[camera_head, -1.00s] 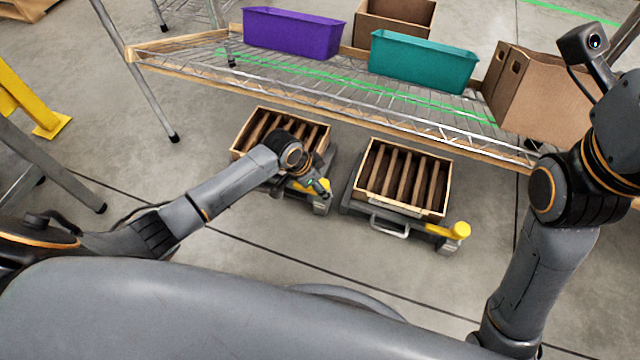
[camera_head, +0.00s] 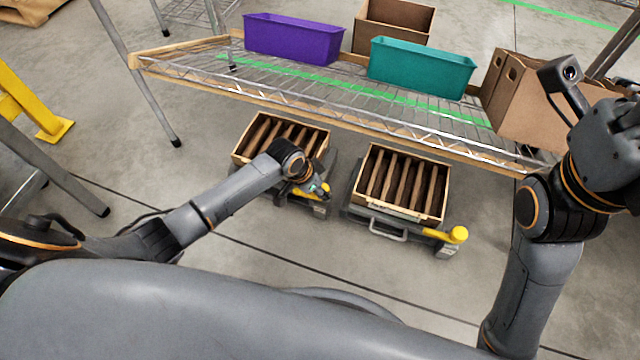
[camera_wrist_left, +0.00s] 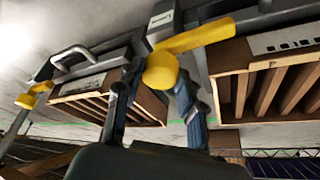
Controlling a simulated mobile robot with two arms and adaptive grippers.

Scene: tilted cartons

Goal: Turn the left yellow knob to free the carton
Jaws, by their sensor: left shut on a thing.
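The left yellow knob (camera_wrist_left: 160,70) with its yellow lever sits between the two fingers of my left gripper (camera_wrist_left: 158,95) in the left wrist view. The gripper is shut on it. In the head view my left gripper (camera_head: 318,192) reaches down at the front right corner of the left carton (camera_head: 248,138) and hides much of the knob; part of the yellow lever (camera_head: 301,193) shows. The left carton is an open brown box with dark slats, on a low grey base. My right gripper (camera_head: 615,130) is partly in view at the right edge; its fingers cannot be made out.
A second slatted carton (camera_head: 372,163) stands to the right on its own base, with a yellow knob (camera_head: 458,234) and a grey handle. A wire shelf (camera_head: 290,85) with purple (camera_head: 292,38) and teal (camera_head: 422,66) bins overhangs behind. Floor in front is clear.

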